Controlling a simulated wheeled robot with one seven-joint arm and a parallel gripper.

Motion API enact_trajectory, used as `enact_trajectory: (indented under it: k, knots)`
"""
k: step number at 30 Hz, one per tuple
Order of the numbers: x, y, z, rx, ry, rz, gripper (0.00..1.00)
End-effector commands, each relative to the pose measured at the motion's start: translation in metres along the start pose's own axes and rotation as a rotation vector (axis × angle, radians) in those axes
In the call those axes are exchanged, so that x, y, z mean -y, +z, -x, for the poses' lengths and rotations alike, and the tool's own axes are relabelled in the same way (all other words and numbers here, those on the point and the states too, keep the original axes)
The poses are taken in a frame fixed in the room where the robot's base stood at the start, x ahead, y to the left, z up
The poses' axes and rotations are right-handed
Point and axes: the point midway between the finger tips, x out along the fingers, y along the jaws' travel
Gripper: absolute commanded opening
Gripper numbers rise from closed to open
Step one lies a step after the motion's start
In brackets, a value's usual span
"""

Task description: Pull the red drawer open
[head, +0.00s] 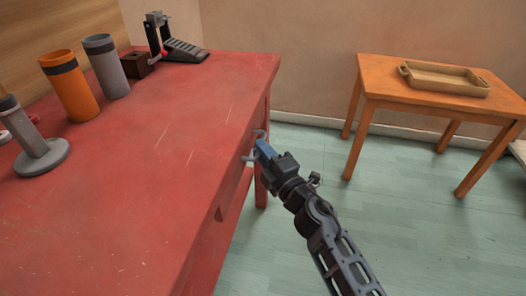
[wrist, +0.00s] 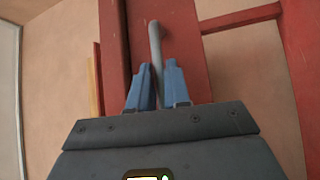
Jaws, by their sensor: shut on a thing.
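The red drawer (head: 236,194) is under the top of the long red table, on the side facing the open floor. Its red front (wrist: 185,40) also shows in the wrist view, with a grey bar handle (wrist: 155,45) on it. My gripper (head: 260,151) is at the table's side, its blue fingers shut on the handle. In the wrist view the handle runs between the two fingertips (wrist: 158,85). Part of the drawer is hidden by the tabletop edge, and I cannot tell how far out it stands.
The red tabletop (head: 150,190) holds an orange cup (head: 70,88), a grey cup (head: 107,68), a grey round-based stand (head: 40,155) and a black pedal device (head: 180,48). An orange table (head: 400,85) with a tan tray (head: 445,80) stands right. Floor between the tables is clear.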

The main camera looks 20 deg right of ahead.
Motion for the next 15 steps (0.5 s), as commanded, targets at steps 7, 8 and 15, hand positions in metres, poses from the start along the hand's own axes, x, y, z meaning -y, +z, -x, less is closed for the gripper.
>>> enact_trajectory:
  k: [7,8,15]
  knots:
    - [0.0006,0.0,0.0003,0.0,-0.001,0.0,0.0]
    - [0.0006,0.0,0.0003,0.0,-0.001,0.0,0.0]
    - [-0.0023,0.0061,0.0063,0.001,-0.002,0.0,0.0]
